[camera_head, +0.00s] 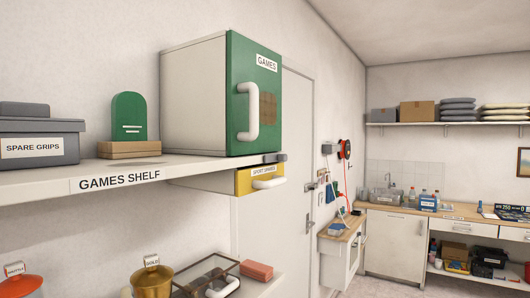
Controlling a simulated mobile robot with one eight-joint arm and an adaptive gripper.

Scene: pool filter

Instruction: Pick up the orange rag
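I cannot make out an orange rag for certain in this view. A small salmon-orange block-like item (257,271) lies on the lower shelf at the bottom centre; I cannot tell whether it is a folded cloth or a brick. It sits just right of a glass-topped case (207,274) with a white handle. My gripper is not in view.
The games shelf (60,187) carries a grey spare grips box (40,148) and a green-doored games cabinet (254,95). A yellow drawer (243,184) hangs below it. A gold pot (152,280) stands on the lower shelf. A worktop with a sink (386,197) is at the far right.

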